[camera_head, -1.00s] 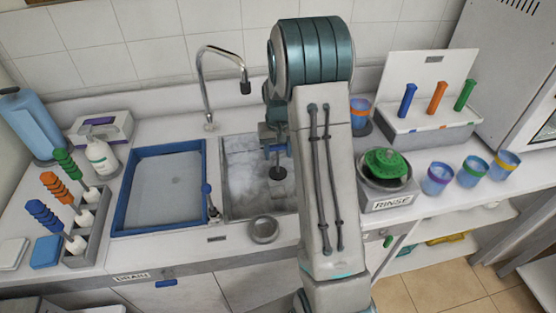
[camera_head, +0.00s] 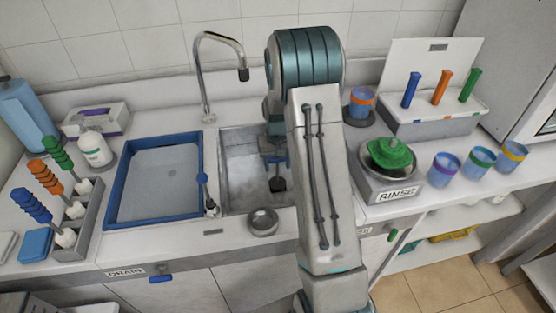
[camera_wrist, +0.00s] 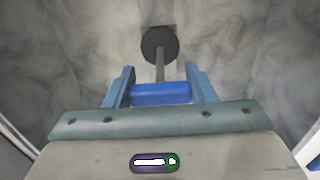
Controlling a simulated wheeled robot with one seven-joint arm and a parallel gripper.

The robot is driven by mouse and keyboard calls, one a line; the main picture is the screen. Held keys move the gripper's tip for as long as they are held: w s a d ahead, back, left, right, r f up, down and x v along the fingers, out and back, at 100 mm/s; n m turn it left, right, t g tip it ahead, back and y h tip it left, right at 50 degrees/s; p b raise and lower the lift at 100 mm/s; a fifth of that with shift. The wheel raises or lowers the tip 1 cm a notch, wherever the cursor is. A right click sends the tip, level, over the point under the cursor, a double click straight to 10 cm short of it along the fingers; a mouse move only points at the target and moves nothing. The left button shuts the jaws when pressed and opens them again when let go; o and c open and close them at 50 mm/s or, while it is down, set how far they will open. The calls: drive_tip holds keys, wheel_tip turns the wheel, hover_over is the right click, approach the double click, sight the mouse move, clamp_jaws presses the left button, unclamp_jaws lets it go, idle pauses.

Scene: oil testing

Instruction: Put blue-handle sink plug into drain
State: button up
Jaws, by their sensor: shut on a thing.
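My gripper (camera_head: 274,158) is over the right-hand grey sink (camera_head: 238,186), partly hidden by my arm. It is shut on the blue handle (camera_wrist: 160,94) of the sink plug, which shows between the fingers in the wrist view. A thin grey stem runs from the handle to the plug's dark round disc (camera_wrist: 160,44), also visible in the head view (camera_head: 278,184). The disc appears inside the sink basin; whether it touches the bottom, I cannot tell. A dark patch shows behind the disc in the wrist view. The drain cannot be made out clearly.
The faucet (camera_head: 199,70) arches behind. A small metal bowl (camera_head: 263,221) sits at the front edge. The rinse station (camera_head: 392,187) and several cups stand right.

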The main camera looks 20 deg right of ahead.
drive_tip(key=shift+f+b, duration=0.35)
drive_tip(key=shift+f, duration=0.15)
idle(0.3)
drive_tip(key=o, duration=1.5)
wheel_tip(320, 180, up, 14)
drive_tip(key=shift+f+b, duration=0.1)
drive_tip(key=shift+b, duration=0.5)
